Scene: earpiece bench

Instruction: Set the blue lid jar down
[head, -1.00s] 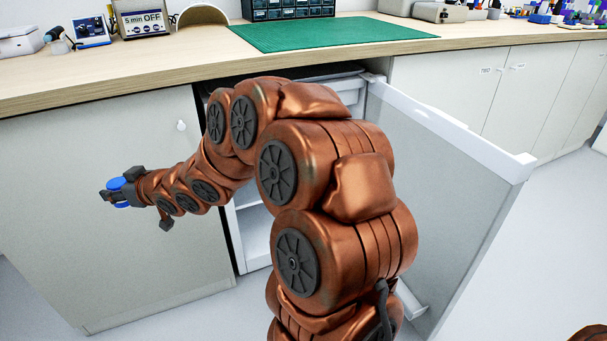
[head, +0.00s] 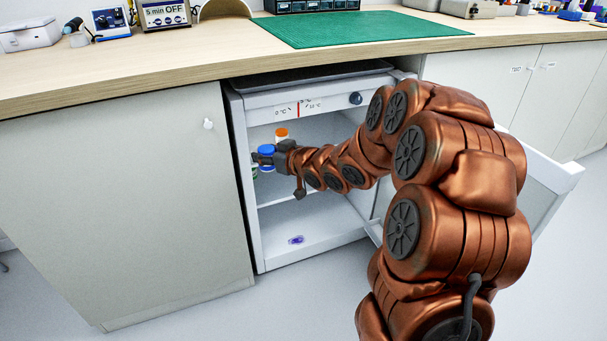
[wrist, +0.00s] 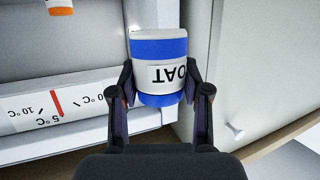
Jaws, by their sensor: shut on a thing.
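The blue lid jar (head: 266,150) is at the left side of the open fridge's opening, at the level of its shelf. In the wrist view the jar (wrist: 160,49) is white with blue bands and dark lettering that reads upside down. My gripper (head: 270,158) is shut on the jar, with one finger on each side in the wrist view (wrist: 160,88). I cannot tell whether the jar's base touches the shelf (head: 312,188).
An orange-capped jar (head: 281,134) stands in the fridge (head: 246,200), just behind the held jar. A purple mark or item (head: 296,240) is on the fridge floor. The open door (head: 552,185) is at right, the cabinet front (head: 120,190) at left. The bench top (head: 190,75) overhangs.

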